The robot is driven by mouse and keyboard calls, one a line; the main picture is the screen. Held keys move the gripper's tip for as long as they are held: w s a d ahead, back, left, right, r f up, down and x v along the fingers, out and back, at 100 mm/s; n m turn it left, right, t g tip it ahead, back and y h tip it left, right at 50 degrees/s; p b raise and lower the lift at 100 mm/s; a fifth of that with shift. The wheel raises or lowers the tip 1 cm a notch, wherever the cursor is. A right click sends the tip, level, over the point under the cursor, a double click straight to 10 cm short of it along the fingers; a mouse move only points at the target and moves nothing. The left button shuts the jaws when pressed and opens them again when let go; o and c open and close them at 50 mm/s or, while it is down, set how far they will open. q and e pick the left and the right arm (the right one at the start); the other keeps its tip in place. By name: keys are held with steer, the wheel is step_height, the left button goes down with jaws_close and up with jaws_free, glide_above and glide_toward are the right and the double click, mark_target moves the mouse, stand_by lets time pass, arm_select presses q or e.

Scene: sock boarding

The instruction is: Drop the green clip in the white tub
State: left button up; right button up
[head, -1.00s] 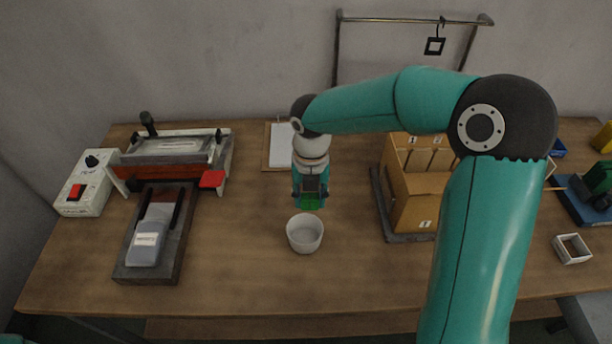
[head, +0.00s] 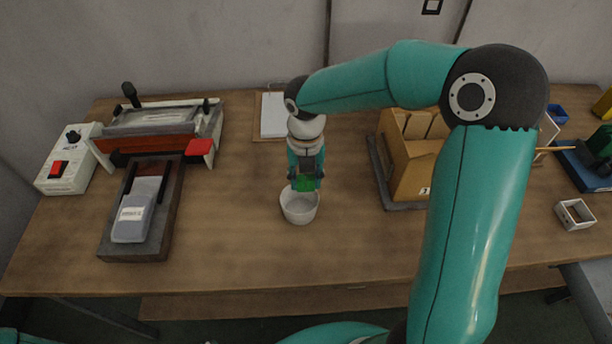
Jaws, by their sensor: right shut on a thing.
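The white tub (head: 299,211) stands upright on the wooden table near its middle. My right gripper (head: 305,185) is over the tub's back rim, pointing down. It is shut on the green clip (head: 306,183), which shows between its fingers just above or at the tub's opening. I cannot tell whether the clip touches the tub. The tub's inside is partly hidden by the gripper. My left gripper is not in view.
A cardboard divider box (head: 408,165) stands right of the tub, partly behind my right arm. A clipboard (head: 273,115) lies behind. A press machine (head: 160,130) and a grey block on a dark base (head: 117,243) are at left. The table (head: 240,235) is clear in front of the tub.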

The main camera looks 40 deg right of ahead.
mark_target(306, 177)
steer(key=o, duration=0.8)
steer(key=shift+o, duration=0.2)
steer(key=shift+r, duration=0.1)
step_height(306, 177, up, 12)
steer(key=shift+f, duration=0.2)
